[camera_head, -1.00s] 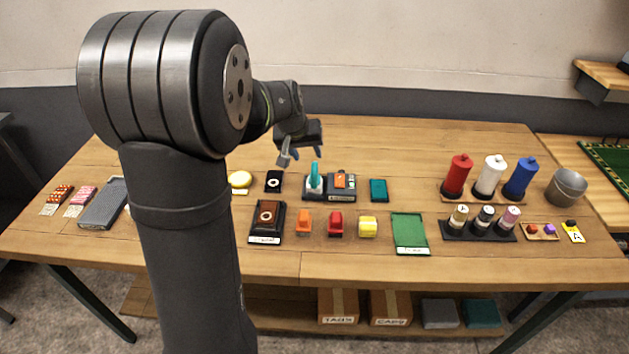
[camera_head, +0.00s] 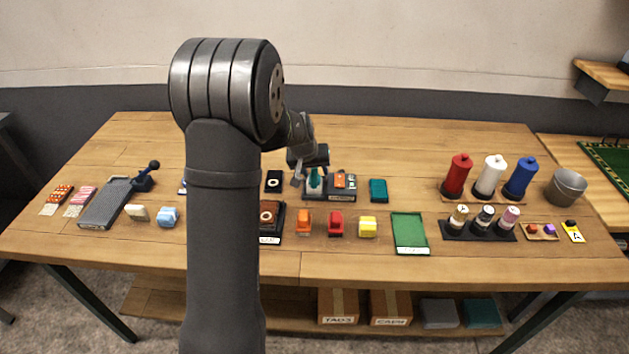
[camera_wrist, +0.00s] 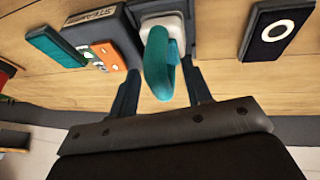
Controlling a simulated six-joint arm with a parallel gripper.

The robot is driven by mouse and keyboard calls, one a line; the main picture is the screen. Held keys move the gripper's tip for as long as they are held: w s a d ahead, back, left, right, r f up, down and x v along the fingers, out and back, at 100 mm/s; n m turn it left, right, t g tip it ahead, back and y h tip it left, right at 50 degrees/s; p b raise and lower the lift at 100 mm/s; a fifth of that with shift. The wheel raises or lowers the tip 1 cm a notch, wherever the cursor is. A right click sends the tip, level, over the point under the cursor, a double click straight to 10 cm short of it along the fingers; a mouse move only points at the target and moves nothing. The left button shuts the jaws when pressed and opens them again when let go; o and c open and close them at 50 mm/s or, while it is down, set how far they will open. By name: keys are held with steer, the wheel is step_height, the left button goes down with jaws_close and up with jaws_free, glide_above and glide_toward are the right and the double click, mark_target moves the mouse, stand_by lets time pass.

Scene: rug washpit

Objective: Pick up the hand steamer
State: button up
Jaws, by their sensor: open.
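The hand steamer (camera_head: 315,181), with a teal handle and a pale base, stands upright beside or on its dark labelled stand (camera_head: 343,196) near the table's middle. In the wrist view its curved teal handle (camera_wrist: 158,75) points toward my palm, and the stand (camera_wrist: 118,32) carries the upside-down word STEAMER. My gripper (camera_head: 310,180) is open and low over the steamer. In the wrist view the fingers of my gripper (camera_wrist: 160,88) are on either side of the handle, with visible gaps. The steamer's lower part is partly hidden.
A black block with a white ring (camera_head: 273,181) is close on the left. Orange, red and yellow blocks (camera_head: 367,227) line the front.

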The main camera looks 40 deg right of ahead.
jaws_close()
stand_by(0.3)
steer(key=shift+r, duration=0.6)
step_height(320, 180, up, 3)
steer(key=shift+f, duration=0.1)
steer(key=s+d+r, duration=0.1)
steer(key=s+r, duration=0.6)
steer(key=s, duration=0.4)
steer(key=shift+s+d, duration=0.25)
steer(key=shift+d, duration=0.05)
steer(key=c, duration=0.9)
jaws_free()
